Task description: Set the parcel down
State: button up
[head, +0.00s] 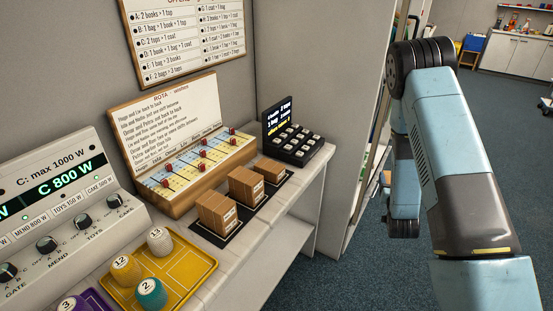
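My arm rises at the right, bends at the top and runs down behind itself, well to the right of the counter. My gripper is not visible, so whether it holds a parcel cannot be seen.
A yellow tray (203,262) with numbered spools stands left of the parcels. Behind them are a rota board (165,125) and a black keypad (290,147). A control panel (55,215) stands at the left. Blue carpet (335,265) lies open right of the counter.

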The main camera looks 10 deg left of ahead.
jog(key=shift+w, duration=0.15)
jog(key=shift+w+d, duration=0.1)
